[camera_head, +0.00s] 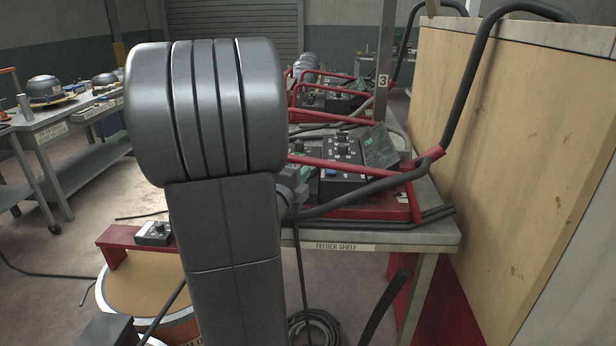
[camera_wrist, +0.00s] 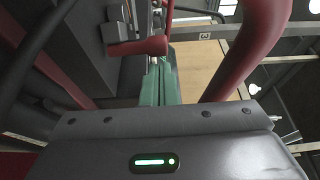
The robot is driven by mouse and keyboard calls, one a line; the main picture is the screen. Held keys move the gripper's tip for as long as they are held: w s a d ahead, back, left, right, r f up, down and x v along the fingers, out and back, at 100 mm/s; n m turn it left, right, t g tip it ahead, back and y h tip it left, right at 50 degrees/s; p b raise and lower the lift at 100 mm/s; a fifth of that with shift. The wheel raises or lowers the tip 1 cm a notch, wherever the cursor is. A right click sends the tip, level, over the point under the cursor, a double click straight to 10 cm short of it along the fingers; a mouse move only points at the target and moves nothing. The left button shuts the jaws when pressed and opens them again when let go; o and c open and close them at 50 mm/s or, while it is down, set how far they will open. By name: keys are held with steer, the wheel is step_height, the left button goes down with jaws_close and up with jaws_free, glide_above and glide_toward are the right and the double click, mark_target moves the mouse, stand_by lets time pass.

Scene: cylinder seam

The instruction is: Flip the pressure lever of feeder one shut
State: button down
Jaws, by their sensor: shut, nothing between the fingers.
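A feeder (camera_head: 345,185), a dark box with knobs in a red tube frame, stands on the feeder shelf (camera_head: 440,232). My arm covers its left part. In the wrist view, the feeder's dark body (camera_wrist: 70,45) fills the left. A short red bar (camera_wrist: 138,47) crosses just left of my gripper's fingers; it looks like a lever, but I cannot tell its position. My gripper (camera_wrist: 158,72) shows green fingers, shut together and empty, close beside the bar's right end. Contact is unclear.
A thick red tube (camera_wrist: 248,50) rises close on the right of the fingers. A wooden panel (camera_head: 520,130) stands right of the shelf. More red-framed equipment (camera_head: 325,95) stands behind. A drum (camera_head: 145,290) with a red bracket is at lower left.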

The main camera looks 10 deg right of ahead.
steer(key=shift+a, duration=0.1)
steer(key=shift+w+a+f+b, duration=0.15)
steer(key=shift+w+a+b, duration=0.05)
steer(key=shift+a+b, duration=0.1)
steer(key=shift+w+a+b, duration=0.55)
steer(key=shift+w+a, duration=0.25)
steer(key=shift+a, duration=0.2)
steer(key=shift+s+d, duration=0.1)
steer(key=shift+d, duration=0.05)
